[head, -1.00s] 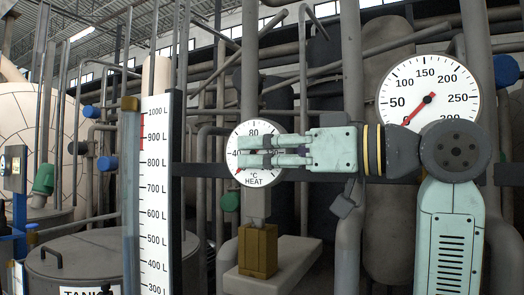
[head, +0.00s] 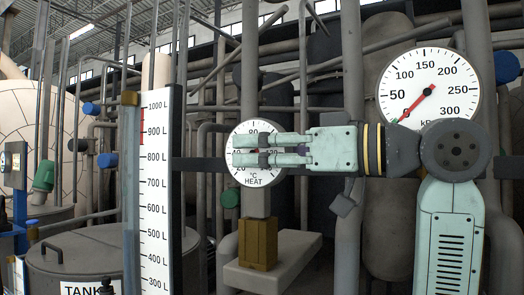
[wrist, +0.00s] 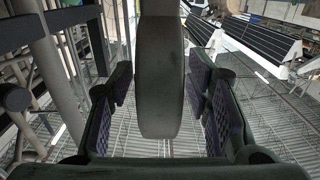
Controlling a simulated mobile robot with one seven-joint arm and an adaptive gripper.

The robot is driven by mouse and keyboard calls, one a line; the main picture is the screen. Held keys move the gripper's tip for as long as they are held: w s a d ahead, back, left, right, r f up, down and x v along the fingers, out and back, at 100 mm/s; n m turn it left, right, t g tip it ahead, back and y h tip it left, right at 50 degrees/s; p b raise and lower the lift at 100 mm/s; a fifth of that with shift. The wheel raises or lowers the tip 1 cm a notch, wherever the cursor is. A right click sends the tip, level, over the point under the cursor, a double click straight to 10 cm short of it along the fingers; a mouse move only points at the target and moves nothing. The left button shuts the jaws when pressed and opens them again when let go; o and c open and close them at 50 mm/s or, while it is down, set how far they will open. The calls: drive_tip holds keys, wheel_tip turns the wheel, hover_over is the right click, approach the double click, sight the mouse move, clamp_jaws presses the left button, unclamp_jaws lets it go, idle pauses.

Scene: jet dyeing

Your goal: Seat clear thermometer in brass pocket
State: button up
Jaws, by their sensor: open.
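The thermometer (head: 242,172) has a round white dial marked °C HEAT, with a grey stem (head: 257,204) below it. The stem's lower end meets the top of the brass pocket (head: 258,245); I cannot tell how far it goes in. The thermometer looks upright. My gripper (head: 250,150) comes in level from the right, its fingers crossing in front of the dial and hiding its middle. In the wrist view, a dark grey rounded body (wrist: 162,85), probably the thermometer, is between the open fingers. I cannot tell whether the pads touch it.
The pocket stands on a grey ledge (head: 290,262). A tall litre scale (head: 156,200) stands to the left, near a grey tank (head: 85,262). A pressure gauge (head: 450,80) is behind my arm. A vertical pipe (head: 352,70) runs behind my gripper, with more pipes around.

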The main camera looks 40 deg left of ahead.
sight(290, 151)
drive_tip(key=shift+d, duration=0.1)
drive_tip(key=v, duration=0.7)
drive_tip(key=shift+d, duration=0.15)
idle(0.4)
